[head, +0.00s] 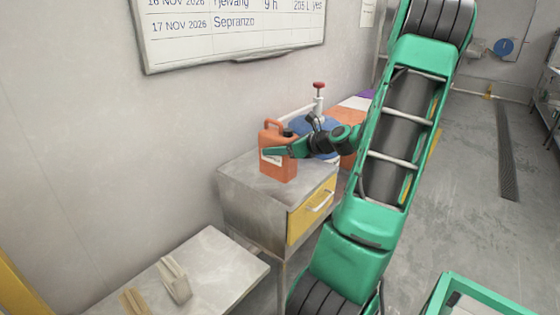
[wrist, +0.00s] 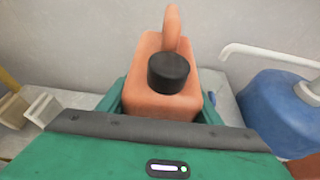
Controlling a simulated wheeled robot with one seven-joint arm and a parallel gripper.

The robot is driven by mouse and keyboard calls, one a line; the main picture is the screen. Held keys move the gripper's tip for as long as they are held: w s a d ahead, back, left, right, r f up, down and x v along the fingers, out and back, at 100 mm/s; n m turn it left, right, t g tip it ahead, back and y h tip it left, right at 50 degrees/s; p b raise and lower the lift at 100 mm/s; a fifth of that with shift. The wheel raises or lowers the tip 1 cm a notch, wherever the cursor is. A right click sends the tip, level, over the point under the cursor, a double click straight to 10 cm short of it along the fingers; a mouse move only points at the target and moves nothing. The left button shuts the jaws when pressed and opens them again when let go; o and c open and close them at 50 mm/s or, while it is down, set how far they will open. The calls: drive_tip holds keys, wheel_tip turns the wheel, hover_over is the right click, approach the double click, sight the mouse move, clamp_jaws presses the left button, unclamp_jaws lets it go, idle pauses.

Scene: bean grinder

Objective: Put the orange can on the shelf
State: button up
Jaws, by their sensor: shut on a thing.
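The orange can (head: 279,162) has a handle on top, a dark cap and a pale label. It stands upright at the top of the grey metal cabinet (head: 235,178); I cannot tell whether its base touches the surface. My gripper (head: 276,152) reaches in from the right and is shut on the can. In the wrist view the can (wrist: 160,104) sits between the green fingers, its black cap facing the camera. The fingertips are partly hidden by the gripper body.
The cabinet has a yellow drawer (head: 311,210). A blue container (head: 318,135) stands behind my gripper, and it also shows in the wrist view (wrist: 275,115). A pale low table (head: 215,265) at the front left holds wooden holders (head: 174,280). A wall with a whiteboard (head: 230,30) is behind.

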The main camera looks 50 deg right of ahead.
drive_tip(key=shift+s+d+f, duration=0.1)
drive_tip(key=shift+d+f, duration=0.2)
drive_tip(key=shift+f, duration=0.55)
drive_tip(key=shift+s+d+f, duration=0.1)
drive_tip(key=shift+d+f, duration=0.15)
drive_tip(key=shift+f, duration=0.55)
drive_tip(key=shift+s+d+f, duration=0.1)
drive_tip(key=shift+d+f, duration=0.2)
drive_tip(key=shift+f, duration=0.55)
drive_tip(key=shift+f, duration=0.1)
drive_tip(key=o, duration=1.5)
drive_tip(key=v, duration=1.2)
